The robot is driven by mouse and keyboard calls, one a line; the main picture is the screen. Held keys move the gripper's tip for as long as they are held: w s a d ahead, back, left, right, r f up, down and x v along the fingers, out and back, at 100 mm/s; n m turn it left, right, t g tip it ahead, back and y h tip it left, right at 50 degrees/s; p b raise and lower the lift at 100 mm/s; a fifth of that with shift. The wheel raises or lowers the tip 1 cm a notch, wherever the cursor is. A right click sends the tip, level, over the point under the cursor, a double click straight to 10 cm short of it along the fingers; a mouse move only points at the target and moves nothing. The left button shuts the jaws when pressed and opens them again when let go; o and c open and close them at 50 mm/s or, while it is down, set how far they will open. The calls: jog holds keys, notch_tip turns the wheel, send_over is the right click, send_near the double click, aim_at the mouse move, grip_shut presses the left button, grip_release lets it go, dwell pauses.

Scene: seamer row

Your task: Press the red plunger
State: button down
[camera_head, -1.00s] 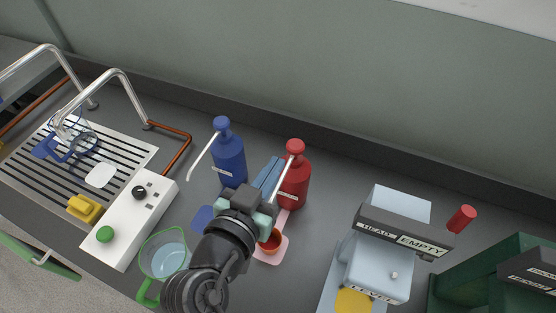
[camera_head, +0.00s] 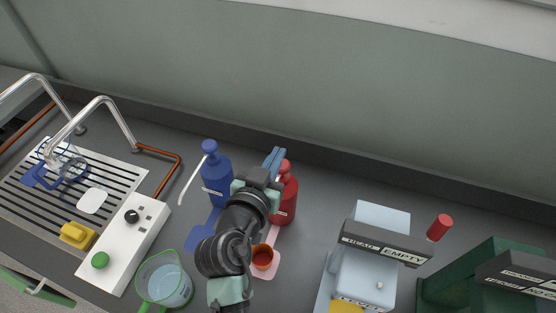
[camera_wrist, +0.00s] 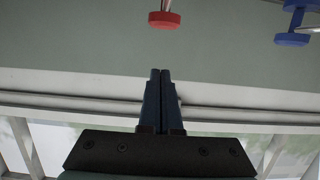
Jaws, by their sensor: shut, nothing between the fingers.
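The red pump bottle (camera_head: 284,205) stands on the counter, partly hidden by my arm. Its red plunger (camera_head: 284,167) is on top, partly covered by my fingers. In the wrist view the red plunger (camera_wrist: 164,19) is a round disc on a thin stem, beyond my fingertips and apart from them. My gripper (camera_head: 278,151) is shut and empty, its blue fingers overlapping the plunger's left side in the head view. The shut fingertips also show in the wrist view (camera_wrist: 160,71). Whether they sit above or beside the plunger is unclear in the head view.
A blue pump bottle (camera_head: 216,180) stands just left; its plunger (camera_wrist: 291,40) shows in the wrist view. A small red cup (camera_head: 263,257) sits on a pink pad (camera_head: 268,272). A grey machine (camera_head: 366,275) is at right, a white control box (camera_head: 125,245) at left.

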aim_at(278, 177)
jog(key=shift+w+d, duration=0.3)
jog(key=shift+w, duration=0.45)
notch_tip(278, 177, down, 3)
jog(key=shift+s+a+f, duration=0.1)
jog(key=shift+f, duration=0.6)
notch_tip(278, 177, down, 3)
jog(key=b, duration=0.3)
jog(key=shift+r, duration=0.2)
jog(key=shift+s, duration=0.1)
jog(key=r+p, duration=0.1)
jog(key=r, duration=0.1)
jog(key=r+p, duration=0.1)
jog(key=r, duration=0.1)
jog(key=shift+w+r+p, duration=0.2)
jog(key=shift+r+p, duration=0.1)
jog(key=shift+p, duration=0.1)
jog(key=b+v, duration=0.3)
jog(key=v, duration=0.7)
jog(key=shift+s+f, duration=0.15)
